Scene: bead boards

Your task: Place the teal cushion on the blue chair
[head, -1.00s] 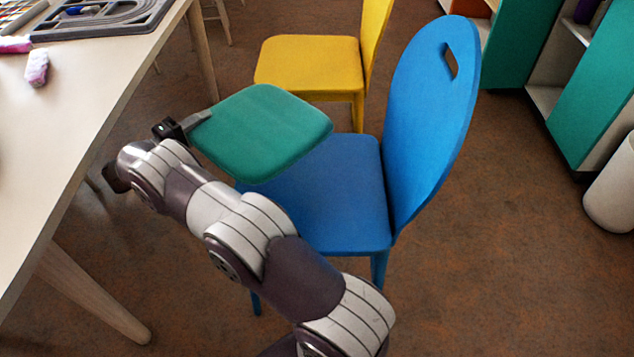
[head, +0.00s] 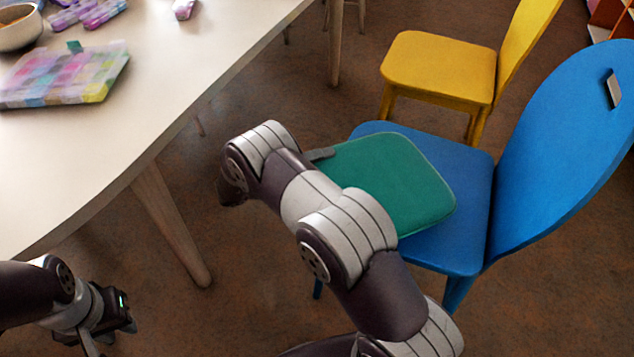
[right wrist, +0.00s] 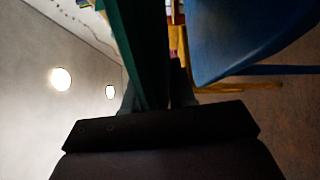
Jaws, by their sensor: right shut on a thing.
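The teal cushion (head: 385,180) is over the seat of the blue chair (head: 465,215) in the head view, covering its left part. My right gripper (head: 320,154) is shut on the cushion's far left edge; my own arm hides part of both. In the right wrist view the cushion (right wrist: 140,50) stands edge-on between the fingers (right wrist: 157,98), with a gap between it and the blue chair (right wrist: 240,40), so it looks held above the seat. My left gripper (head: 95,338) is at the lower left, empty as far as seen; its fingers are cut off by the frame.
A pale table (head: 170,75) fills the upper left, with a pastel bead board (head: 65,75), a bowl (head: 18,30) and pastel pieces on it. A yellow chair (head: 440,65) stands behind the blue chair. Brown floor (head: 560,310) is free at the lower right.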

